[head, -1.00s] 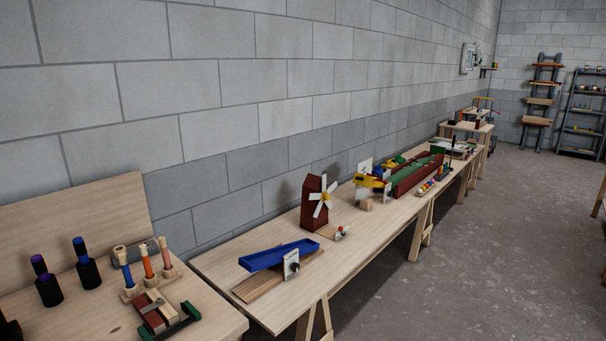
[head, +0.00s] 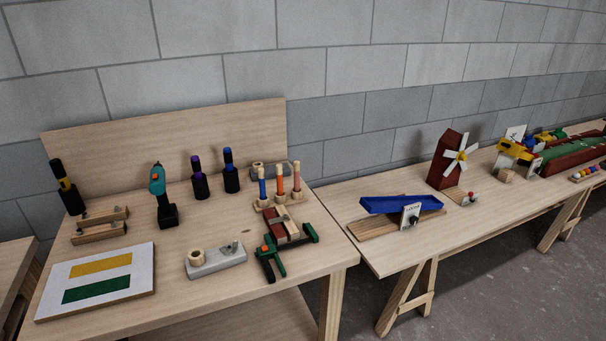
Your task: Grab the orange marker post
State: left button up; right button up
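An orange marker post (head: 280,180) stands upright on the wooden workbench, in a light wooden base. It is the middle one of three posts, between a blue post (head: 262,186) on its left and a paler salmon post (head: 296,177) on its right. Neither of my grippers shows in the head view.
A red and green clamp-like wooden piece (head: 285,232) lies just in front of the posts. Grey block (head: 216,260), black-and-blue holder (head: 231,172), teal drill-like tool (head: 158,182) and painted board (head: 97,281) share the workbench (head: 180,307). A second table (head: 372,257) stands to the right.

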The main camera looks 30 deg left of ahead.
aim_at(279, 170)
jog(key=j+u, duration=0.1)
jog(key=u, duration=1.1)
jog(key=i+l, duration=0.05)
